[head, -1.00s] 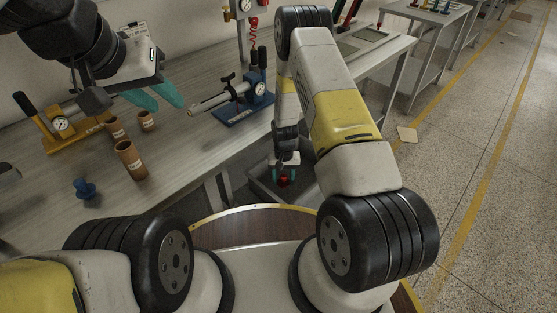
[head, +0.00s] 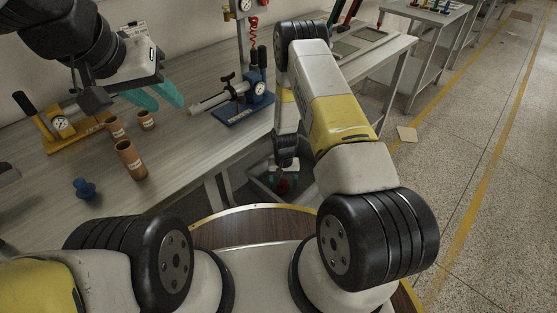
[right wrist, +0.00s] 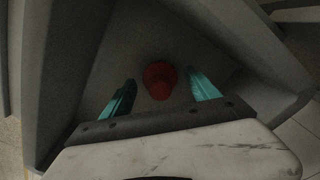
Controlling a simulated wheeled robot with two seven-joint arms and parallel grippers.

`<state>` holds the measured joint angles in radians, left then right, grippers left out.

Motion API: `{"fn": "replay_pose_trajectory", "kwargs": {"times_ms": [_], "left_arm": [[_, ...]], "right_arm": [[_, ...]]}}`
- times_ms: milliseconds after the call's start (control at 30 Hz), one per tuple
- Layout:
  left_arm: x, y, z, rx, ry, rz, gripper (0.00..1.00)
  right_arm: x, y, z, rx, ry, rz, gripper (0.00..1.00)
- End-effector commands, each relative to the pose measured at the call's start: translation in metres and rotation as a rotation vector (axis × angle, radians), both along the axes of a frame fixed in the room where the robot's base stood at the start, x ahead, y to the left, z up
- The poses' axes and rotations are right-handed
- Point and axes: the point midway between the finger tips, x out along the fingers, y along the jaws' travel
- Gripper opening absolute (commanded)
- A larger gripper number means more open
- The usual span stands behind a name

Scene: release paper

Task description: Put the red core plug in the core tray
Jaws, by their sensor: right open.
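The red core plug (right wrist: 160,80) shows between the two teal fingers of my right gripper (right wrist: 161,90) in the right wrist view, with a gap on each side. The gripper is open. Grey walls (right wrist: 62,75) of a tray or bin surround the plug there; I cannot tell its whole shape. In the head view, the plug (head: 284,186) is a small dark red spot just below my right gripper (head: 284,176), beyond the bench edge and in shadow. My left gripper (head: 170,106) is open and empty above the bench.
The bench (head: 185,165) holds several brown tubes (head: 130,160), a blue knob-like plug (head: 85,188), a yellow gauge stand (head: 62,125) and a blue gauge tool (head: 240,100). A further table (head: 375,52) stands behind. The floor at right (head: 490,170) is mostly clear.

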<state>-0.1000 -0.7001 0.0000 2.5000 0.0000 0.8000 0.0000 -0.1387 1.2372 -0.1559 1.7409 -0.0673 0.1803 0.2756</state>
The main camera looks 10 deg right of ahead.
Motion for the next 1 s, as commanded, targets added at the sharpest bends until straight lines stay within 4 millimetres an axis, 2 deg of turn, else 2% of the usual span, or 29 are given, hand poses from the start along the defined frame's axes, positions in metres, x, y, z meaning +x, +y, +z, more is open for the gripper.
{"fn": "replay_pose_trajectory", "kwargs": {"times_ms": [167,600,867,967,1000], "left_arm": [[0.0,0.0,0.0,0.0,0.0,0.0,0.34],[0.0,0.0,0.0,0.0,0.0,0.0,0.34],[0.0,0.0,0.0,0.0,0.0,0.0,0.34],[0.0,0.0,0.0,0.0,0.0,0.0,0.34],[0.0,0.0,0.0,0.0,0.0,0.0,0.34]], "right_arm": [[0.001,0.0,0.015,0.001,-0.002,0.0,0.7],[0.001,0.0,0.103,0.0,-0.002,-0.001,0.7],[0.001,0.0,0.13,0.003,-0.006,-0.001,0.7],[0.005,0.0,0.154,0.015,-0.025,-0.003,0.7],[0.007,0.0,0.167,0.023,-0.037,-0.003,0.7]]}}
